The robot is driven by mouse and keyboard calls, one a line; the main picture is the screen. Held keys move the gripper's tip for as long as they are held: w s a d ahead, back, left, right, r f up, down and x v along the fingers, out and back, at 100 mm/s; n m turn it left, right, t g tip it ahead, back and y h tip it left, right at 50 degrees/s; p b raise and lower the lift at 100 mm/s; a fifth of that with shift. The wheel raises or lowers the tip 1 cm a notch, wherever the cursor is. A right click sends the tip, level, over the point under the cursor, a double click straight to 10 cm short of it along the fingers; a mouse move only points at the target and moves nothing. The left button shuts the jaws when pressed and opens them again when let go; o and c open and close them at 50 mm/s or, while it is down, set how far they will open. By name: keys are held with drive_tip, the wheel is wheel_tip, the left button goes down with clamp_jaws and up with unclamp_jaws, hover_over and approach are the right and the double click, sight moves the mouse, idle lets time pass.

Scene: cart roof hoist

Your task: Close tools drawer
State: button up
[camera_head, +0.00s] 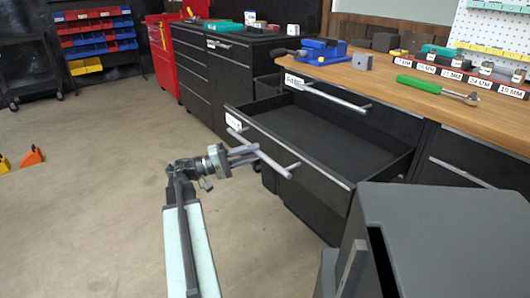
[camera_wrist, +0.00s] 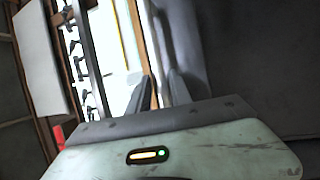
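A black drawer (camera_head: 318,184) stands pulled well out of the workbench in the head view, with an empty dark interior. Its front carries a white label (camera_head: 234,122), too small to read, and a grey bar handle (camera_head: 272,161). A second drawer above it, with a label (camera_head: 294,80) and bar handle (camera_head: 328,95), is out a little. My gripper (camera_head: 257,154) is at the front of the lower drawer, its fingertips close to the handle; I cannot tell if they touch. The fingers are apart with a gap between them, also in the wrist view (camera_wrist: 158,88).
The wooden bench top (camera_head: 435,98) holds a blue vise (camera_head: 323,48), a green-handled tool (camera_head: 420,86) and several labelled sockets. A dark grey box-shaped body (camera_head: 450,225) fills the lower right. A red cabinet (camera_head: 160,55) stands farther back. The floor at left is mostly clear.

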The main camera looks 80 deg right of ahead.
sight(266, 149)
drive_tip(key=x, duration=0.4)
drive_tip(key=shift+s+d, duration=0.15)
drive_tip(key=shift+s, duration=0.25)
clamp_jaws()
idle(1.0)
